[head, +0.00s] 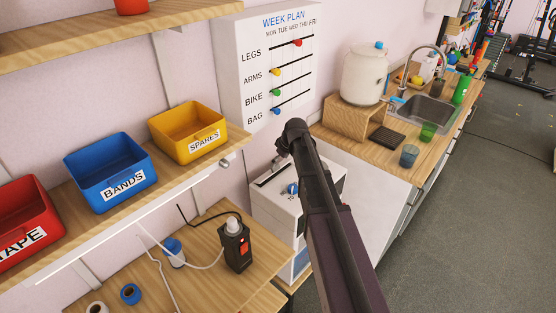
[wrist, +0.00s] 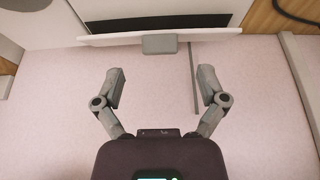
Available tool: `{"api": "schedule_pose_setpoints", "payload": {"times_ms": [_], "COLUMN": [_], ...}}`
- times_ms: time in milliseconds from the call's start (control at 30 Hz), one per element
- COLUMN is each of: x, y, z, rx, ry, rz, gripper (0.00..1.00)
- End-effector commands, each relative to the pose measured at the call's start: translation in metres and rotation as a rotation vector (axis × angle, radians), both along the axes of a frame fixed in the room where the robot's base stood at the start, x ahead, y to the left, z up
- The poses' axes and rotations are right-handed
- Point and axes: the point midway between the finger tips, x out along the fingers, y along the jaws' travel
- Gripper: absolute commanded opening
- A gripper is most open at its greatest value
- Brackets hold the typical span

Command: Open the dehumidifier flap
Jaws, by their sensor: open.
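The dehumidifier (head: 273,212) is a white box below the week plan board, with a dark slot and a blue knob on top. My arm crosses in front of it and hides part of it in the head view. In the wrist view a long dark slot (wrist: 165,25) runs across the white casing. A thin white flap edge (wrist: 110,40) lies along the slot, with a grey tab (wrist: 159,44) at its middle. My gripper (wrist: 162,78) is open and empty. The tab is beyond the fingertips, roughly centred between them, and apart from them.
A wooden bench (head: 205,285) with a black radio-like device (head: 235,245) stands left of the dehumidifier. A shelf with red, blue and yellow bins (head: 187,135) hangs above it. A sink counter (head: 350,145) is to the right. Grey floor (head: 470,220) is clear.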

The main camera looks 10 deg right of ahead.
Motion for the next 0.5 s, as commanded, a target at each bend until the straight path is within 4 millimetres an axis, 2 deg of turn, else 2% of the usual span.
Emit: {"api": "schedule_pose_setpoints", "payload": {"times_ms": [33,500], "x": [-0.002,-0.015], "y": [-0.001,-0.011], "z": [0.009,0.047], "rx": [0.000,0.000], "ry": [0.000,0.000], "rz": [0.000,0.000], "gripper": [0.91,0.91]}}
